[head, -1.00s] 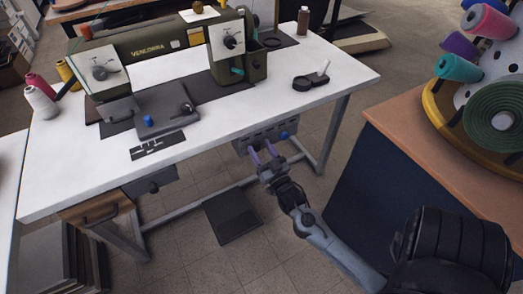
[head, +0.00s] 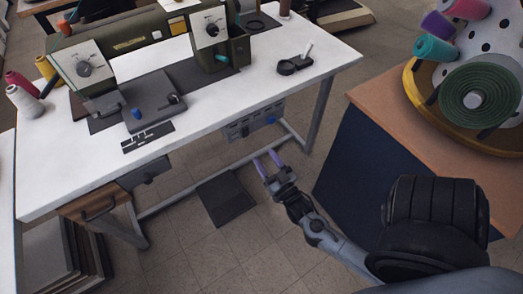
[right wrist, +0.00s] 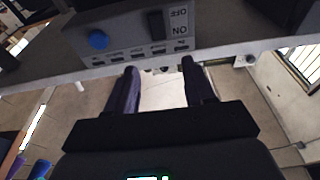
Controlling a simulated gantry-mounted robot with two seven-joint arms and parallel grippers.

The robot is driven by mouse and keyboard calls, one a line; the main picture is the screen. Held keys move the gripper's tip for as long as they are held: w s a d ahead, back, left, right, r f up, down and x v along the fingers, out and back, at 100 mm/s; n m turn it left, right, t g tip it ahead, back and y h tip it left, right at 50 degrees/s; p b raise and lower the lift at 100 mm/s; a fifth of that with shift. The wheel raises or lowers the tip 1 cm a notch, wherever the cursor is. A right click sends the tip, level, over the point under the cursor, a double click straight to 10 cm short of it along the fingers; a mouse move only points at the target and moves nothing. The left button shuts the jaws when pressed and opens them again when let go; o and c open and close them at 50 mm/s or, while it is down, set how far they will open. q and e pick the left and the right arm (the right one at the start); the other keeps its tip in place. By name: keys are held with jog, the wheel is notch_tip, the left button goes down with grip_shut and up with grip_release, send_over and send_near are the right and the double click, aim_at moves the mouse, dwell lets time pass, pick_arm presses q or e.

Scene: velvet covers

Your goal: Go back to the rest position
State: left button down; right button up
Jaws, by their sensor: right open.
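My right gripper (head: 267,163) is in the head view, in front of the white sewing table (head: 215,108) and lower than its top. Its two purple fingers are apart with nothing between them. In the right wrist view the open fingers (right wrist: 163,85) point toward a grey control box (right wrist: 140,28) with a blue knob and an on/off switch, under the table. The fingers look apart from the box. My left gripper is not in view.
A green sewing machine (head: 130,45) stands on the table, with thread spools at its left. A wooden-topped cabinet (head: 390,90) with a yellow-rimmed spool rack (head: 425,95) stands at the right. A dark foot pedal (head: 227,198) lies on the floor. Open floor lies between table and cabinet.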

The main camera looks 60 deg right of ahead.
jog(key=shift+s+a, duration=0.1)
jog(key=shift+s, duration=0.1)
dwell(0.3)
jog(key=w+a+r+n+g+y+p, duration=0.1)
jog(key=w+a+r+n+y+p, duration=0.2)
jog(key=a+r+p, duration=0.45)
jog(key=w+a+r+g+y+p, duration=0.1)
jog(key=w+a+r+y+p, duration=0.25)
jog(key=r+p, duration=0.65)
jog(key=s+a+r+n+g+y, duration=0.25)
jog(key=a+g+y, duration=0.2)
jog(key=a, duration=0.25)
jog(key=s+a+f+n+g+h, duration=0.1)
jog(key=s+f+g, duration=0.25)
jog(key=s, duration=0.25)
jog(key=s+a+f+n+g, duration=0.1)
jog(key=s+f+g, duration=0.1)
jog(key=s+g, duration=0.25)
notch_tip(320, 180, up, 38)
jog(key=s+p, duration=0.1)
jog(key=p, duration=3.7)
jog(key=shift+s+r+p, duration=0.15)
jog(key=shift+p, duration=0.2)
